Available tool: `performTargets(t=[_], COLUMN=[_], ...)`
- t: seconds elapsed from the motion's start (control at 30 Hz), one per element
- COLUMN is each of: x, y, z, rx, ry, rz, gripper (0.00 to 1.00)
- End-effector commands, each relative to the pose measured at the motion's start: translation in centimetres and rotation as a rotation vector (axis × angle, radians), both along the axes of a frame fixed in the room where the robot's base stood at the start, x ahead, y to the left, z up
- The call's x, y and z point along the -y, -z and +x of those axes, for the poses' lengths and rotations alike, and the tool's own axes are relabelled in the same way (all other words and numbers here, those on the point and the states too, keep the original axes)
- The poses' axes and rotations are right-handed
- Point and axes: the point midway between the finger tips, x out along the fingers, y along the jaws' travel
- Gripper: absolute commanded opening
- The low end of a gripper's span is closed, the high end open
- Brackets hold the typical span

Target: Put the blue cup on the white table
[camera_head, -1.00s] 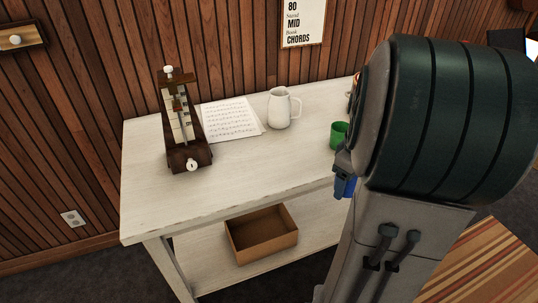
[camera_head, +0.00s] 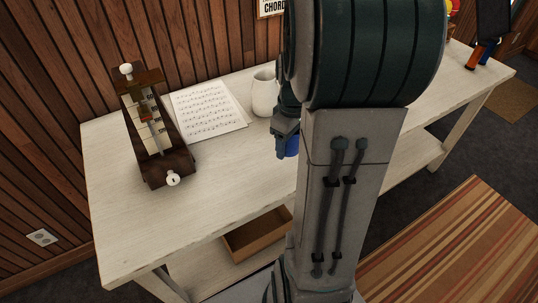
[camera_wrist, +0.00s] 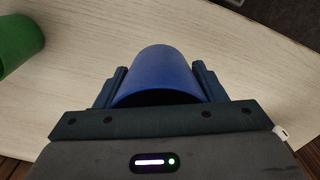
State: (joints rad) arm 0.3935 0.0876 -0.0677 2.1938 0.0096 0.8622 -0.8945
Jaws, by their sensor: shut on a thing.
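The blue cup (camera_wrist: 160,74) is between the two fingers of my gripper (camera_wrist: 160,88) in the wrist view, and the gripper is shut on it. In the head view the blue cup (camera_head: 291,146) shows just below my gripper (camera_head: 286,130), in front of the white pitcher, and my arm hides part of it. The white table (camera_head: 205,180) is a long white wooden table along the panelled wall. The cup appears over its top; I cannot tell whether the cup touches it.
A green cup (camera_wrist: 18,42) stands on the tabletop left of the blue cup in the wrist view. In the head view, a metronome-like wooden device (camera_head: 152,130), sheet music (camera_head: 208,110) and a white pitcher (camera_head: 264,93) stand on the table. A cardboard box (camera_head: 258,236) sits below. The front left tabletop is clear.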

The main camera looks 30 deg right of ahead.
Motion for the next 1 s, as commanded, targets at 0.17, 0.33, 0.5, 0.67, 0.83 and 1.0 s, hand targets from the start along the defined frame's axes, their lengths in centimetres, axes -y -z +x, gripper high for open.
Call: performTargets(t=[0.17, 0.33, 0.5, 0.67, 0.83, 1.0], x=[-2.8, -3.9, -4.0, -4.0, -4.0, -4.0], y=[2.2, 3.1, 5.2, 7.0, 7.1, 7.3], z=[2.2, 3.2, 3.2, 3.2, 3.2, 3.2], rx=[-0.003, 0.000, -0.004, -0.003, 0.000, 0.000], ry=[-0.004, -0.001, 0.001, 0.000, 0.000, 0.000], rz=[0.001, 0.000, 0.001, 0.001, 0.000, 0.000], gripper=[0.41, 0.41, 0.41, 0.41, 0.41, 0.41])
